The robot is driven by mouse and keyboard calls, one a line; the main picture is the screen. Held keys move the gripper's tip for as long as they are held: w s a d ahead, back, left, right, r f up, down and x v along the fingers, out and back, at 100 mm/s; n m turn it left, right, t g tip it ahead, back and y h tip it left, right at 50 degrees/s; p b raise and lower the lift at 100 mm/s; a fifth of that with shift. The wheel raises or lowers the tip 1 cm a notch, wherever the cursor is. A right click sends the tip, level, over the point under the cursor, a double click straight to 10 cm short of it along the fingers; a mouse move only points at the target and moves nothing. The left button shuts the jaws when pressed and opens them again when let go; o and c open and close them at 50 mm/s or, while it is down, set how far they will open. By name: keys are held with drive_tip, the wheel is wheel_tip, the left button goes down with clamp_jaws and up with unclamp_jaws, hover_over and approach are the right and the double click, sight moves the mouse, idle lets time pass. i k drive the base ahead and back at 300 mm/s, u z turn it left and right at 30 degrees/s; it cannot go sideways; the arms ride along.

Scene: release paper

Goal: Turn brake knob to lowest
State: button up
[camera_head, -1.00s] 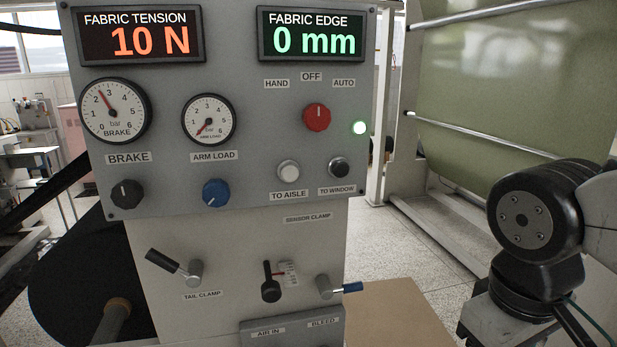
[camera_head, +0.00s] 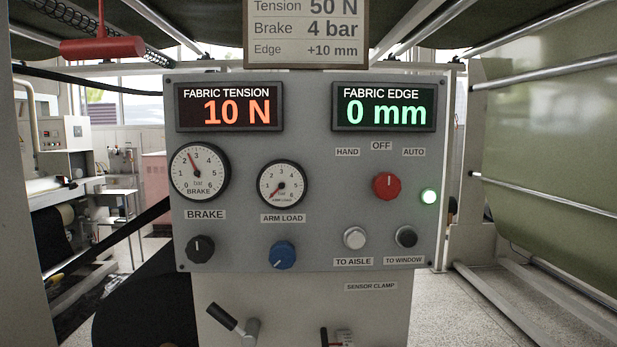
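The brake knob (camera_head: 200,249) is a small black knob at the lower left of the grey control panel (camera_head: 330,185), under the BRAKE label. Its pale mark points roughly up. The brake gauge (camera_head: 199,172) above it has a red needle a little above 2 bar. My gripper is not in the view.
A blue ARM LOAD knob (camera_head: 282,255), a red selector knob (camera_head: 386,186) at OFF and two push buttons, white (camera_head: 354,238) and black (camera_head: 405,237), share the panel. A black-handled lever (camera_head: 223,317) juts out below. A sign (camera_head: 306,32) above reads Tension 50 N, Brake 4 bar.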

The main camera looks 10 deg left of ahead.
sight(201, 248)
drive_tip(key=u, duration=2.75)
drive_tip(key=k, duration=0.75)
drive_tip(key=z, duration=1.05)
drive_tip(key=i, duration=0.5)
drive_tip(key=z, duration=0.05)
